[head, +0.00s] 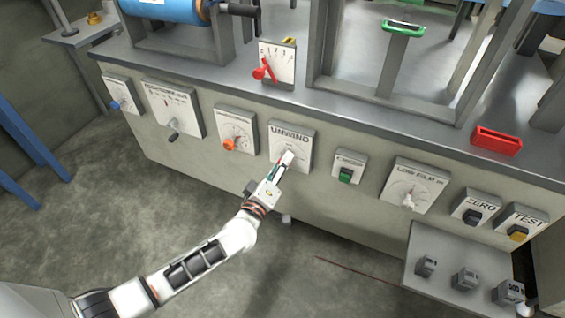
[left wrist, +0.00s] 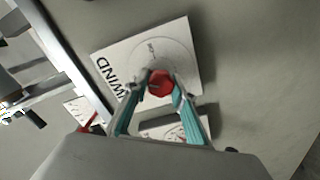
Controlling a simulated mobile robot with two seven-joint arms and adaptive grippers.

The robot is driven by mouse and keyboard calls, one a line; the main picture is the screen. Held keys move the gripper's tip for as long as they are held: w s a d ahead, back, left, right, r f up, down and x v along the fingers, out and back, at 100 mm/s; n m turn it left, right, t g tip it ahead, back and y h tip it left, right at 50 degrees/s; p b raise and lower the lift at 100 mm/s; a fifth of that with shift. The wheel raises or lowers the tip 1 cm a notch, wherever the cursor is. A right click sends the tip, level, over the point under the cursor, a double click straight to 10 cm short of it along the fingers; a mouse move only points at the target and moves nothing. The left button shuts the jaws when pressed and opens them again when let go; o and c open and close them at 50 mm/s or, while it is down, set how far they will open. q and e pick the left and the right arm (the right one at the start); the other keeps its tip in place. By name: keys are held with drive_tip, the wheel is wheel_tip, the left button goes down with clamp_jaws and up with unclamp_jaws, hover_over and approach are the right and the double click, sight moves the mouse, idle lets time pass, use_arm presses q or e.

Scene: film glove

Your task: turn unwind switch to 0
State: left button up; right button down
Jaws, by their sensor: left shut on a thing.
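The unwind switch is a white square panel (head: 305,138) marked "UNWIND" on the front of the grey machine; it also shows in the left wrist view (left wrist: 187,35). Its knob, with a red end (left wrist: 160,82), sits at the panel's dial in the left wrist view. My left gripper (head: 288,158) reaches up to this panel from below. In the left wrist view, the teal fingers of the gripper (left wrist: 158,88) are shut on the knob, one on each side. In the head view the gripper hides most of the knob. Its exact setting cannot be read. My right gripper is out of view.
Close to the left is a panel with an orange knob (head: 230,144); to the right are a green switch (head: 345,175) and the low film panel (head: 413,186). A red-lever panel (head: 276,62) stands above. Open floor (head: 320,270) lies in front.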

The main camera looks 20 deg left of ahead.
use_arm(q)
drive_tip(key=n, duration=0.3)
drive_tip(key=shift+f, duration=0.15)
drive_tip(key=shift+n, duration=1.5)
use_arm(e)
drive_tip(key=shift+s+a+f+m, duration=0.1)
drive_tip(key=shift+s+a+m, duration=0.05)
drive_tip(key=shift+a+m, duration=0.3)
use_arm(q)
drive_tip(key=o, duration=1.1)
drive_tip(key=shift+s, duration=0.15)
drive_tip(key=s, duration=1.1)
drive_tip(key=shift+s+a, duration=0.25)
drive_tip(key=shift+s, duration=0.15)
